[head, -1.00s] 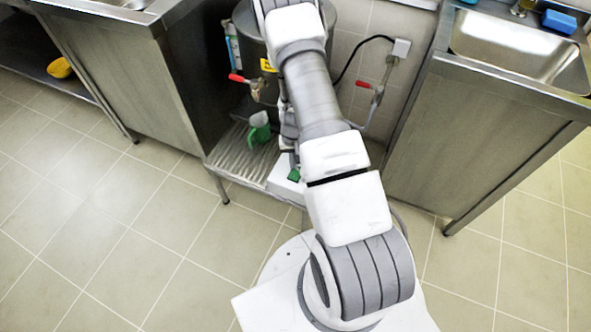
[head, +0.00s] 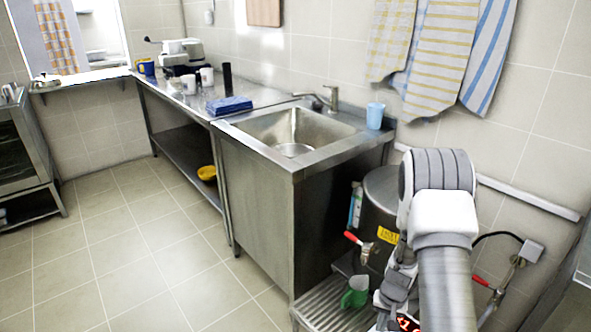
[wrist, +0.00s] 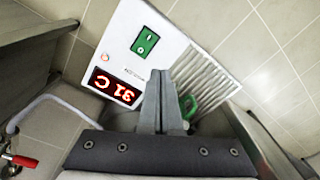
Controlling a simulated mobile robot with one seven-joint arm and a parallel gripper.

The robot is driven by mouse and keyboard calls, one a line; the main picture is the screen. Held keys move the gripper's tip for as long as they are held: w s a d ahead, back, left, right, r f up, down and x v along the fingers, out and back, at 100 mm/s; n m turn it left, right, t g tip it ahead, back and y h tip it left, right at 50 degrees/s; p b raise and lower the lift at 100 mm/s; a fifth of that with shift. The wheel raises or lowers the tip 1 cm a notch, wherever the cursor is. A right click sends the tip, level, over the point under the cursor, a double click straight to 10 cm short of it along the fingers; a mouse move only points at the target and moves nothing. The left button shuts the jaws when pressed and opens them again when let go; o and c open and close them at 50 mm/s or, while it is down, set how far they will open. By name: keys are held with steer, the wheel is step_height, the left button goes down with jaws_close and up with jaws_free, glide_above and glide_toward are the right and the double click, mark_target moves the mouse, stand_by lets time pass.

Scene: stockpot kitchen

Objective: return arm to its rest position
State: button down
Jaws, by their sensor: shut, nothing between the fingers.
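My arm (head: 446,290) is folded in front of the stockpot (head: 380,190) in the head view, where my fingertips cannot be made out. In the wrist view my gripper (wrist: 164,80) is shut and empty, its two fingers together. It points down over a white control box (wrist: 143,50) with a green switch and a red display reading 31 C. A green mug (head: 355,293) stands on the ribbed drip tray (head: 322,306). In the wrist view the green mug (wrist: 190,107) is partly hidden behind the fingers.
A steel sink counter (head: 262,200) stands left of the stockpot. A red-handled tap (head: 358,241) sticks out from the pot. A gas pipe valve (head: 487,285) is at the right by the wall. The tiled floor at the left (head: 130,260) is clear.

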steer(key=a+r+n+t, duration=0.1)
steer(key=a+r, duration=0.2)
steer(key=r, duration=0.9)
steer(key=a+r+n+t, duration=0.1)
steer(key=a+r, duration=0.3)
steer(key=r, duration=0.8)
steer(key=s+a+r+n+t, duration=0.2)
steer(key=s+a+r+t, duration=0.15)
steer(key=s+r, duration=1.55)
step_height(320, 180, up, 15)
steer(key=s+p, duration=0.1)
steer(key=p, duration=1.5)
steer(key=shift+s+a+r+p, duration=0.15)
steer(key=shift+s+a+p, duration=0.15)
steer(key=shift+s+p, duration=0.1)
